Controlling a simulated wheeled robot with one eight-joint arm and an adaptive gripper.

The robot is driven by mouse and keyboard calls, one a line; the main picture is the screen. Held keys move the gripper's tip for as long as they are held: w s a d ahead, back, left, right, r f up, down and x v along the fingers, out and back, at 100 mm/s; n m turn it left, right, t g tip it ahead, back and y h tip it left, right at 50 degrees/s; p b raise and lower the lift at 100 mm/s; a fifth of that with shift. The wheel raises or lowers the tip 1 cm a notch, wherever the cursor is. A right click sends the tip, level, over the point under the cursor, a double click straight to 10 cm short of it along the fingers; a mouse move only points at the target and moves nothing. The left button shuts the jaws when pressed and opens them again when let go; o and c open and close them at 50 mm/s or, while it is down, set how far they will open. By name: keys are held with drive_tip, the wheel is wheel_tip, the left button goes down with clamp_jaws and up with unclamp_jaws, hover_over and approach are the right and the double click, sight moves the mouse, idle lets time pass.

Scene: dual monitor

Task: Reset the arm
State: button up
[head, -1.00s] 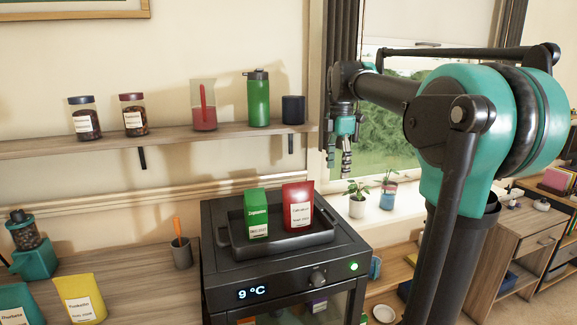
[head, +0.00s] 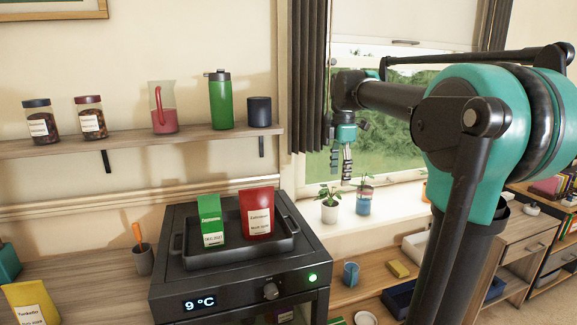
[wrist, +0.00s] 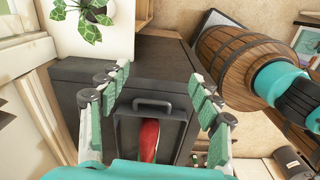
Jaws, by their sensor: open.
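My gripper (head: 341,164) hangs from my raised arm in front of the window, right of the wall shelf and above the windowsill plants. Its fingers are apart and nothing is between them. In the wrist view my gripper (wrist: 155,100) is open, its green-padded fingers spread on either side. Beyond them the black tray (wrist: 125,125) shows with a red packet in it. In the head view the tray (head: 240,256) lies on the small fridge (head: 240,285) and holds a green packet (head: 211,220) and a red packet (head: 257,214), both upright.
The wall shelf (head: 190,140) carries jars, a pitcher, a green bottle (head: 221,101) and a dark cup. Potted plants (head: 330,203) stand on the windowsill below my gripper. A blue mug (head: 350,274) is on the counter right of the fridge. A barrel (wrist: 235,62) shows in the wrist view.

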drive_tip(key=s+d+f+m+t, duration=0.2)
drive_tip(key=s+f+m, duration=0.8)
drive_tip(key=f, duration=0.5)
drive_tip(key=s+d+f+m+t, duration=0.1)
drive_tip(key=s+f+m+t, duration=0.1)
drive_tip(key=s+f+m, duration=0.7)
wheel_tip(320, 180, down, 6)
drive_tip(key=shift+s+d+m, duration=0.35)
drive_tip(key=shift+s+m, duration=0.05)
drive_tip(key=shift+s, duration=0.4)
